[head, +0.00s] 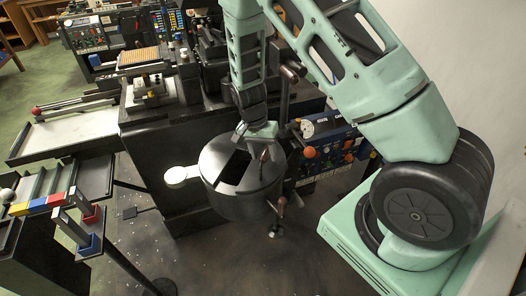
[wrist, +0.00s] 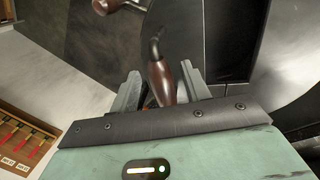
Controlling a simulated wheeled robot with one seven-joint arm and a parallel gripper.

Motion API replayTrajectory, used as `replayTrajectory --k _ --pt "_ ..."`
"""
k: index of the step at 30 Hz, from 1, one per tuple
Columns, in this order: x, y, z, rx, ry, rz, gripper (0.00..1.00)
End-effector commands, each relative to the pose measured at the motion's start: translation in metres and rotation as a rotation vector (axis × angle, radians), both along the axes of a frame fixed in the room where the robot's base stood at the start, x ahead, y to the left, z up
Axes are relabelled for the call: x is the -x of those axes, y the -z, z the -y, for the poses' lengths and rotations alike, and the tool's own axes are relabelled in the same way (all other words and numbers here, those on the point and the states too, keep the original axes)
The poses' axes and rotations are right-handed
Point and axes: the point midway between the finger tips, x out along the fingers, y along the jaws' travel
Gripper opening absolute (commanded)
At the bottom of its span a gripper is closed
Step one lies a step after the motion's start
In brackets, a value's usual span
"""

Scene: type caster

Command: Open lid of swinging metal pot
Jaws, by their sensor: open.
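The round dark metal pot (head: 240,207) stands in the middle of the head view. Its grey lid (head: 213,158) has a black rectangular patch; I cannot tell whether this is an opening or a dark panel. My gripper (head: 262,136) is over the rear right of the lid. In the wrist view my gripper (wrist: 160,86) is open, with its fingers on either side of a brown wooden handle (wrist: 163,76) on a dark curved stem. Contact between fingers and handle cannot be made out. The handle's lower end is hidden behind the gripper body.
A pale round plate (head: 178,176) juts from the pot's left side. A brown-knobbed lever (head: 281,204) hangs at its right. A control panel (head: 325,145) with coloured knobs is close on the right. Dark machinery (head: 155,130) stands behind. The floor (head: 215,265) in front is mostly clear.

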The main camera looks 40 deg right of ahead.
Motion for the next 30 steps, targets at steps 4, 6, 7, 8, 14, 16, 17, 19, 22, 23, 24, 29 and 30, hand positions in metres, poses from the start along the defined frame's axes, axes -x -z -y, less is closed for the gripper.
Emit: replayTrajectory --k 4,6,7,8,14,16,17,19,22,23,24,29,30 --pt "0.0 0.0 0.0 0.0 0.0 0.0 0.38" --pt "0.0 0.0 0.0 0.0 0.0 0.0 0.19" --pt "0.0 0.0 0.0 0.0 0.0 0.0 0.11" --pt "0.0 0.0 0.0 0.0 0.0 0.0 0.02" --pt "-0.002 -0.004 0.002 -0.01 0.002 -0.006 0.0" --pt "-0.004 -0.011 0.005 -0.034 0.006 -0.021 0.0" --pt "-0.004 -0.014 0.006 -0.047 0.006 -0.031 0.0" --pt "-0.007 -0.024 0.01 -0.085 0.008 -0.054 0.0" --pt "-0.012 -0.036 0.016 -0.14 0.008 -0.09 0.0" --pt "-0.013 -0.04 0.018 -0.156 0.007 -0.1 0.0" --pt "-0.014 -0.043 0.02 -0.174 0.007 -0.113 0.0" --pt "-0.017 -0.051 0.024 -0.216 0.001 -0.14 0.0" --pt "-0.017 -0.051 0.024 -0.219 0.0 -0.143 0.0"
